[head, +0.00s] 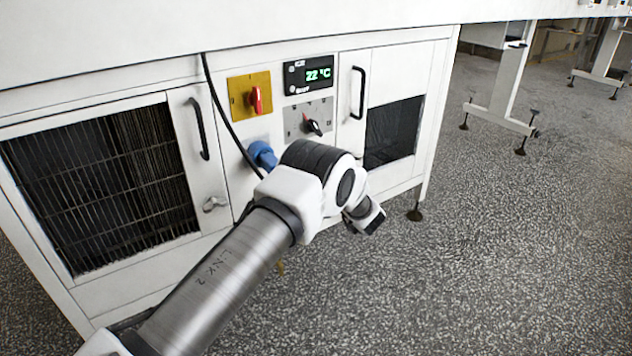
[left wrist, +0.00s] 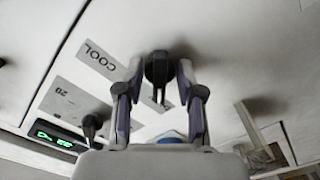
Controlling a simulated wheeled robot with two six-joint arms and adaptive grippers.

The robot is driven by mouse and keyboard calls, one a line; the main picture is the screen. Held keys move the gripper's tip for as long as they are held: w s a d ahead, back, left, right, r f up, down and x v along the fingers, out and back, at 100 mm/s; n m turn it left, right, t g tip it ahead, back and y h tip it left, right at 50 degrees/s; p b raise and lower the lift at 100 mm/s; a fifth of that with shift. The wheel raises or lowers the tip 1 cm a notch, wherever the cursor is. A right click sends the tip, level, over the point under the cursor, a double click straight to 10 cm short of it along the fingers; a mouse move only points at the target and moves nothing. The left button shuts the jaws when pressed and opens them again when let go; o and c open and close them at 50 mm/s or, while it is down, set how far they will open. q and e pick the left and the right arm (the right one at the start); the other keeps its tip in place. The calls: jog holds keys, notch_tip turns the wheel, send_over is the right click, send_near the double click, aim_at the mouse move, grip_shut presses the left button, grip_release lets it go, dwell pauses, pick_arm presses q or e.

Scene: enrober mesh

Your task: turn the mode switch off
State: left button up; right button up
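In the left wrist view a black rotary switch (left wrist: 157,68) sits on the pale panel beside a grey label strip (left wrist: 97,58) reading COOL. I take it to be the mode switch. My left gripper (left wrist: 159,66) is there, with one finger on each side of the switch. The fingers look parted, with a small gap to it; contact cannot be made out. In the head view my left arm covers this part of the panel, so the switch and fingertips are hidden. My right gripper is in neither view.
The head view shows a red switch on a yellow plate (head: 238,97), a 22 °C display (head: 310,75), a black knob (head: 312,127) on a grey plate and a blue plug (head: 262,155). Door handles (head: 358,92) stick out nearby. Open floor (head: 500,240) lies to the right.

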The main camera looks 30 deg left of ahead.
pick_arm(q)
grip_shut()
jog(key=shift+r, duration=0.1)
jog(key=shift+r+m+p, duration=0.15)
jog(key=shift+m+p, duration=0.45)
jog(key=shift+p, duration=0.2)
jog(key=shift+m+p, duration=1)
jog(key=shift+m, duration=0.1)
jog(key=shift+m+p, duration=0.65)
jog(key=shift+m, duration=0.55)
jog(key=shift+m+p, duration=0.5)
jog(key=shift+m, duration=1)
jog(key=shift+w, duration=0.1)
